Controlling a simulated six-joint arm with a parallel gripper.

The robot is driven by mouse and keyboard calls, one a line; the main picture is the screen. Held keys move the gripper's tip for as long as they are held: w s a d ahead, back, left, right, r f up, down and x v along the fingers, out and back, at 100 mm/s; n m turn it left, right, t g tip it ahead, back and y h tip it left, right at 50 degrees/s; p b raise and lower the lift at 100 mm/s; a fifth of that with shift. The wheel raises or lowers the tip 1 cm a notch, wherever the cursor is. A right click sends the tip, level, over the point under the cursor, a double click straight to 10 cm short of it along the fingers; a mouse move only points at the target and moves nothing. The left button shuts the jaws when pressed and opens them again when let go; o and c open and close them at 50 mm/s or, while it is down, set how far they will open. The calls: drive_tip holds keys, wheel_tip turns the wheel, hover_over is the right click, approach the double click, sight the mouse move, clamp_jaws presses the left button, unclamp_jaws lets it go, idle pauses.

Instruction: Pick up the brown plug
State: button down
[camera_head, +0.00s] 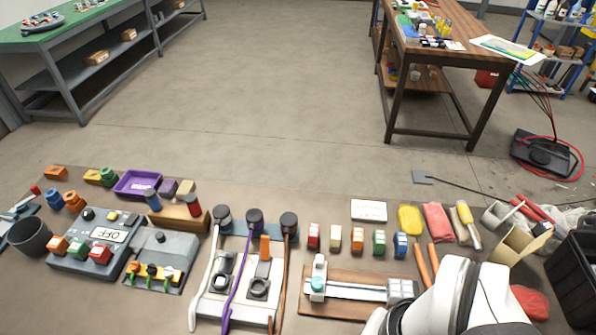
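Three dark round plugs or sockets stand in a row on a narrow dark block at the back of a pale board (212,308). A brown cable (283,275) runs from the rightmost one, which I take as the brown plug (289,221), toward the lower edge of the picture. A purple cable (238,270) runs from the middle plug (254,217), and a white cable (202,275) from the left plug (222,214). Two dark square sockets lie on the board, with an orange block (265,246) by one. My white arm shows at lower right; my gripper is not in view.
Left of the board are a control panel (118,222) with buttons and a grey box (150,262) with coloured levers. Right are a wooden slide fixture (345,283) and a row of coloured blocks (357,239). The surface is crowded.

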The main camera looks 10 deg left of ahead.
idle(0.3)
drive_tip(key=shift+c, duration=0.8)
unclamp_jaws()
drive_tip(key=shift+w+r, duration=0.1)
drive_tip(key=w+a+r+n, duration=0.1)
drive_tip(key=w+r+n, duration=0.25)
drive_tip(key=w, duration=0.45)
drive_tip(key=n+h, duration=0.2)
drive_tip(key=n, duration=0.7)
hover_over(289, 219)
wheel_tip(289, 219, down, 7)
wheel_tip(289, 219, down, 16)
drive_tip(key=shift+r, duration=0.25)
